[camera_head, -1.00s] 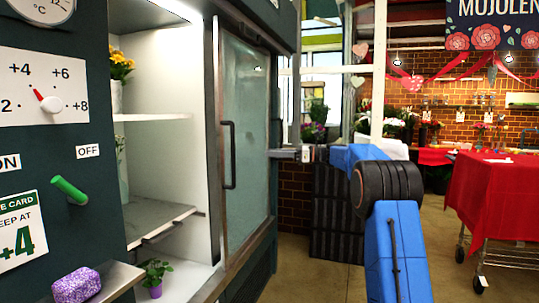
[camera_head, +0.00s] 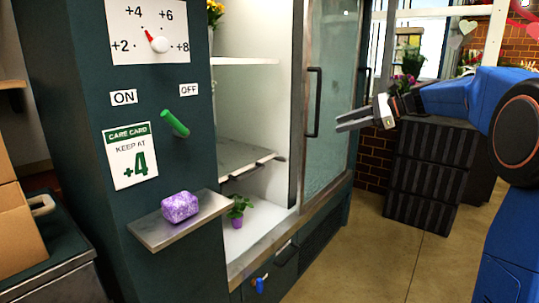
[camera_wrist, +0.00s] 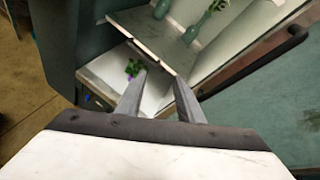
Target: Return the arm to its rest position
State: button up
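My gripper (camera_head: 345,122) is raised in front of the cooler's glass door (camera_head: 330,110) in the head view, with my blue arm reaching in from the right edge. Its fingers point left, toward the cooler's open side. In the wrist view its two fingers (camera_wrist: 160,76) stand apart with nothing between them. Beyond them show the cooler's shelf (camera_wrist: 150,40) and a small green plant (camera_wrist: 134,68) on the cooler floor.
The cooler's dark front has a dial (camera_head: 150,32), a green lever (camera_head: 175,123) and a ledge (camera_head: 165,232) with a purple sponge-like block (camera_head: 180,206). Dark ribbed crates (camera_head: 425,175) stand beyond the gripper. Cardboard boxes (camera_head: 18,225) are at left. Open floor (camera_head: 385,260) lies front right.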

jog(key=s+a+f+n+g+h, duration=0.1)
jog(key=s+a+f+n+h, duration=0.15)
jog(key=s, duration=0.35)
jog(key=s+a+f+n+h, duration=0.1)
jog(key=s+f+n, duration=0.15)
jog(key=s, duration=0.45)
jog(key=s+d+f+n+h, duration=0.2)
jog(key=s+f+n, duration=0.2)
jog(key=s+f, duration=0.3)
jog(key=s+d+f+n+h, duration=0.2)
jog(key=s+f, duration=0.6)
jog(key=s, duration=0.8)
jog(key=s+d+f+n+h, duration=0.2)
jog(key=s+f+n+h, duration=0.2)
jog(key=s+f+n, duration=0.3)
jog(key=s, duration=0.4)
jog(key=shift+s+d+f, duration=0.3)
jog(key=shift+s+d, duration=0.05)
jog(key=shift+d, duration=0.05)
